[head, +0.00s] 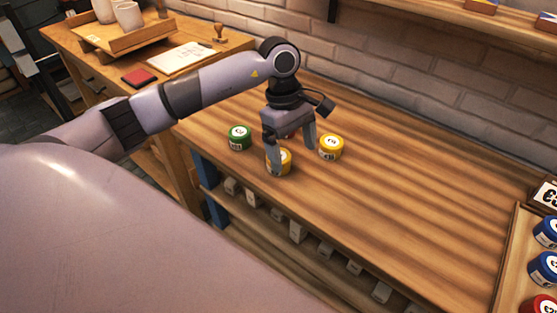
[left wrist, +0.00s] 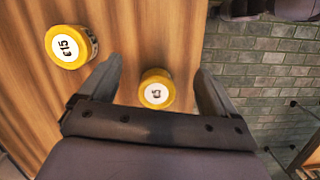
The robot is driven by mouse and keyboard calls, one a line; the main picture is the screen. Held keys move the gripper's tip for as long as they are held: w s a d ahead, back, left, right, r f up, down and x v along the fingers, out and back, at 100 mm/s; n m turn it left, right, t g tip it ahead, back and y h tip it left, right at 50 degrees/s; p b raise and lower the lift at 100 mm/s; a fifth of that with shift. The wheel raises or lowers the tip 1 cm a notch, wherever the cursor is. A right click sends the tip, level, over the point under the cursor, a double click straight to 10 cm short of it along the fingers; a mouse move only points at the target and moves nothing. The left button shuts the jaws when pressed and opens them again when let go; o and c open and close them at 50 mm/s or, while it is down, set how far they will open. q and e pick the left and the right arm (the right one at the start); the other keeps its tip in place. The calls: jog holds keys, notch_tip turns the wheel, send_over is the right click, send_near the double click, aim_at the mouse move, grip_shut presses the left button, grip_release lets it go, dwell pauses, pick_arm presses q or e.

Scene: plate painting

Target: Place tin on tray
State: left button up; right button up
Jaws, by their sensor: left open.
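A yellow tin (head: 285,159) stands near the table's front edge, partly covered by a finger of my left gripper (head: 293,161). The gripper points down and is open. In the left wrist view, this yellow tin (left wrist: 157,89) shows between the spread fingers with gaps on both sides. A second yellow tin (head: 331,147) stands just right of the gripper; it also shows in the left wrist view (left wrist: 69,47). A green tin (head: 239,138) stands to the left. Something red (head: 291,133) is mostly hidden behind the gripper. The tray (head: 506,262) at the right holds blue and red tins. My right gripper is not in view.
The wooden tabletop (head: 420,190) is clear between the yellow tins and the tray. A brick wall (head: 400,70) and a shelf (head: 400,15) run along the back. A side table with cups (head: 128,16) stands at the far left. A lower shelf holds small pale blocks (head: 297,231).

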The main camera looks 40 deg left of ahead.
pick_arm(q)
jog(key=a, duration=0.1)
jog(key=a+y, duration=0.1)
jog(key=w+a+r+y, duration=0.1)
jog(key=shift+a+r, duration=0.1)
jog(key=shift+a, duration=0.3)
jog(key=shift+w+a, duration=0.1)
jog(key=shift+a, duration=0.15)
jog(key=shift+s+d+f+p, duration=0.1)
jog(key=shift+f+p, duration=0.1)
jog(key=shift+f, duration=0.95)
jog(key=shift+s+a+f+p, duration=0.1)
jog(key=shift+f+p, duration=0.1)
jog(key=shift+f, duration=1)
jog(key=shift+s+d+f+p, duration=0.1)
jog(key=shift+f+p, duration=0.1)
jog(key=shift+f, duration=0.95)
jog(key=c, duration=1.3)
